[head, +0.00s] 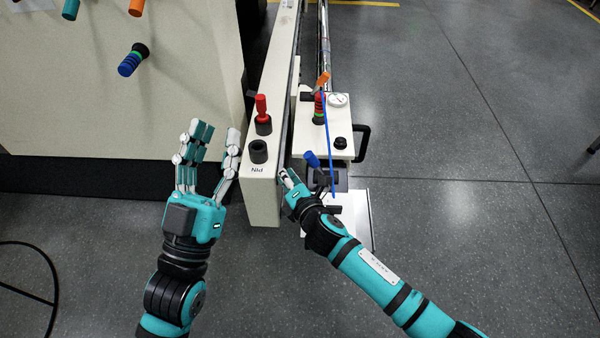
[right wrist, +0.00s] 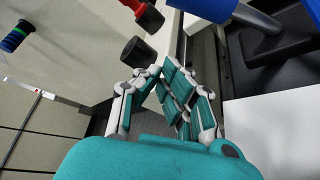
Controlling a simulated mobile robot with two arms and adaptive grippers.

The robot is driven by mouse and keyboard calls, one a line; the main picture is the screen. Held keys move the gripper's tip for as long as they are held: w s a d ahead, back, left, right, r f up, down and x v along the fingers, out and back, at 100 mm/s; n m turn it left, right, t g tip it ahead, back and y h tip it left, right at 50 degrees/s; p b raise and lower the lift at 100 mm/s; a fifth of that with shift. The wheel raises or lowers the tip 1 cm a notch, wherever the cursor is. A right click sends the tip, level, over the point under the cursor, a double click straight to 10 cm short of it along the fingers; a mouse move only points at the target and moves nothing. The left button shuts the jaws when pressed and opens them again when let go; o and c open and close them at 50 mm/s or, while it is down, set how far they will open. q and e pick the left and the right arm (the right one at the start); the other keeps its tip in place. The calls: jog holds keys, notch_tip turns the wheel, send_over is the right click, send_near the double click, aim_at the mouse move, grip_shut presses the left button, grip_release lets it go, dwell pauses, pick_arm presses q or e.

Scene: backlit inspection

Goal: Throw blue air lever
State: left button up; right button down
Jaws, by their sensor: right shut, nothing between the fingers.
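A short blue lever handle (head: 312,158) sticks out at the near end of the small white-topped unit, just beyond my right gripper. In the right wrist view a blue handle (right wrist: 212,8) crosses the top, past the fingertips. My right gripper (head: 288,175) is shut and empty, beside the near end of the long beige beam and apart from the blue handle. Its closed fingers also show in the right wrist view (right wrist: 160,80). My left gripper (head: 211,150) is open and empty, left of the beam, with its fingers spread.
The beige beam (head: 265,190) carries a red-handled pin (head: 262,108) and an empty black socket (head: 258,151). A gauge (head: 338,100), a red lever (head: 319,108) and a thin blue hose (head: 329,140) stand by the unit. A cabinet with knobs (head: 133,59) is at left. Floor at right is clear.

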aim_at(315, 165)
pick_arm(q)
jog(key=shift+s+r, duration=0.2)
jog(key=shift+r, duration=0.05)
pick_arm(e)
jog(key=d+r, duration=0.1)
jog(key=w+d+r, duration=0.1)
jog(key=d, duration=0.1)
jog(key=shift+d, duration=0.15)
